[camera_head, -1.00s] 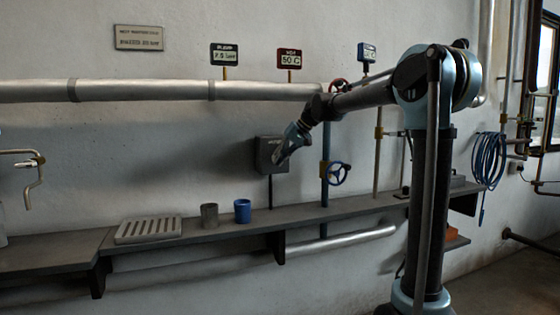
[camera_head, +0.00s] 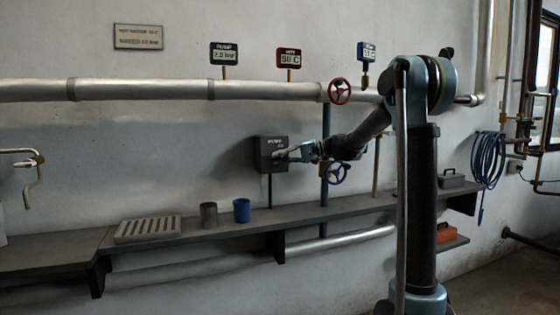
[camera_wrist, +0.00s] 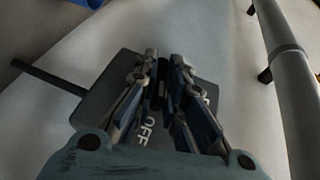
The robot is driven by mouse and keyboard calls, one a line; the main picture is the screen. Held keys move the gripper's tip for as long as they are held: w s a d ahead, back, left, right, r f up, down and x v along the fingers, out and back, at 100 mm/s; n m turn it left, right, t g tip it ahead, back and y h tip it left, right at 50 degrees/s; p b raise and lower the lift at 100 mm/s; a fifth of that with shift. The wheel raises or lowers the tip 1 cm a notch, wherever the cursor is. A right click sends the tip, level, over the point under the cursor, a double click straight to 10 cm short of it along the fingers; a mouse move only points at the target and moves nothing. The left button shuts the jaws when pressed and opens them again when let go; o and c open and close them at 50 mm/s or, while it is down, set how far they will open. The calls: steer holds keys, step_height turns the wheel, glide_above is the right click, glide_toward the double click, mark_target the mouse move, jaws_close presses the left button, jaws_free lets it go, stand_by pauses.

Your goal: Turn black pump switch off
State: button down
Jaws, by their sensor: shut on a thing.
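The dark grey pump switch box (camera_head: 268,147) is fixed to the wall above the shelf, with its cable or conduit running down from it. In the wrist view the box (camera_wrist: 100,100) shows white lettering that reads "OFF" beside the fingers. My gripper (camera_head: 283,154) is at the front of the box. In the wrist view my gripper (camera_wrist: 164,72) has its two fingers shut on a small black switch lever (camera_wrist: 162,85) on the box face. The fingers hide most of the lever, so its position is hard to tell.
A red handwheel (camera_head: 340,91) and a blue handwheel (camera_head: 337,173) sit right of the box, the blue one partly behind my arm. A silver pipe (camera_head: 150,90) runs above. The shelf (camera_head: 80,243) below holds a slatted tray (camera_head: 148,229), grey cup (camera_head: 209,215) and blue cup (camera_head: 242,210).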

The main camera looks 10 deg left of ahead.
steer(key=shift+d+f+m+y, duration=0.15)
steer(key=shift+m+y, duration=0.25)
steer(key=shift+y, duration=0.7)
steer(key=c, duration=1.7)
jaws_free()
steer(key=shift+o, duration=0.2)
